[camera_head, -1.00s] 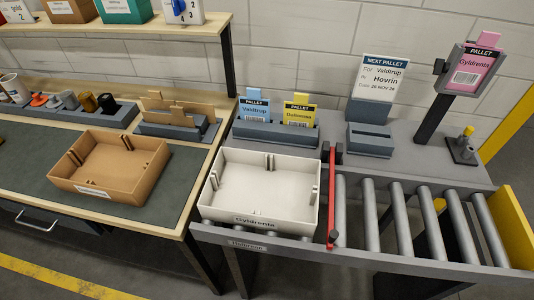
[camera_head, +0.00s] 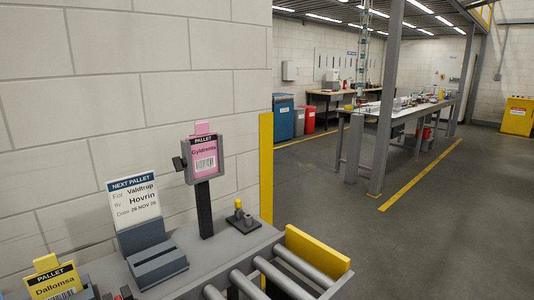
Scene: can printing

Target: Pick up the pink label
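The pink label (camera_head: 204,155) reads "PALLET Gyldrenta" with a barcode. It sits upright in a dark grey holder (camera_head: 188,174) on a black post, at the back of the grey bench. A pink tab sticks up above the holder's top edge. Neither of my grippers shows in the head view.
A "NEXT PALLET" card (camera_head: 135,201) stands in a grey block left of the post. A yellow "Dallomsa" label (camera_head: 52,280) is at lower left. A small peg stand (camera_head: 242,219) is right of the post. Rollers (camera_head: 283,279) end at a yellow stop (camera_head: 318,254). Open floor (camera_head: 440,240) lies to the right.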

